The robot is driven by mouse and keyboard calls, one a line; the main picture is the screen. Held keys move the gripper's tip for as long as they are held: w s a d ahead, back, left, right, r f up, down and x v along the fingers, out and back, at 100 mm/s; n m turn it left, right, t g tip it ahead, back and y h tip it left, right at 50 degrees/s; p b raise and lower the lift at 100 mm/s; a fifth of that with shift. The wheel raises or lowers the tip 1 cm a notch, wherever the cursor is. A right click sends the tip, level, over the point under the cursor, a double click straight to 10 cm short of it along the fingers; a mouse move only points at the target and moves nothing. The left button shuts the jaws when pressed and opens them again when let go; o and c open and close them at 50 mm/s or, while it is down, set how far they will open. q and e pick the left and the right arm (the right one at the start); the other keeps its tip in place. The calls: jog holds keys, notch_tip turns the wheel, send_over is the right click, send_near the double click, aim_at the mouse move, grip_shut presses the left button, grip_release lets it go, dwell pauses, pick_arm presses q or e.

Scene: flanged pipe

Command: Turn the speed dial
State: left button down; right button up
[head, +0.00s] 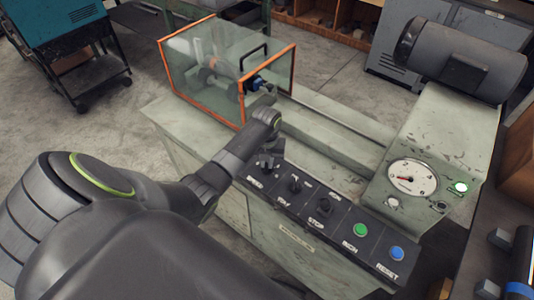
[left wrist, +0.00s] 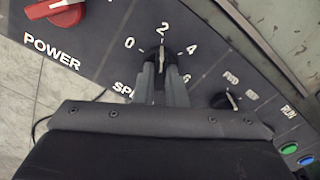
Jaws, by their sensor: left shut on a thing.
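The speed dial (left wrist: 161,60) is a dark knob with a light pointer line, on the dark control panel (left wrist: 205,50). Its scale shows 0, 2, 4 and 6, and the pointer stands at about 2. My left gripper (left wrist: 161,72) is shut on the dial, one finger on each side, in the left wrist view. In the head view my left gripper (head: 268,163) reaches down onto the panel's left part and mostly hides the dial. The SPEED label is partly covered by the gripper. My right gripper is not in view.
A red power knob (left wrist: 57,12) sits left of the dial. A black FWD selector (left wrist: 226,101) is to its right. Green (head: 360,230) and blue (head: 397,253) buttons lie farther along. A clear orange-edged guard (head: 205,75) stands behind; a round gauge (head: 412,178) is right.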

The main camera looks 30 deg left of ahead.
pick_arm(q)
jog(key=c, duration=1.5)
grip_release()
jog(key=shift+r, duration=0.1)
notch_tip(320, 180, up, 11)
notch_tip(320, 180, up, 5)
jog(key=p, duration=0.3)
send_over(267, 164)
jog(key=shift+r+p, duration=0.65)
jog(key=shift+p, duration=0.3)
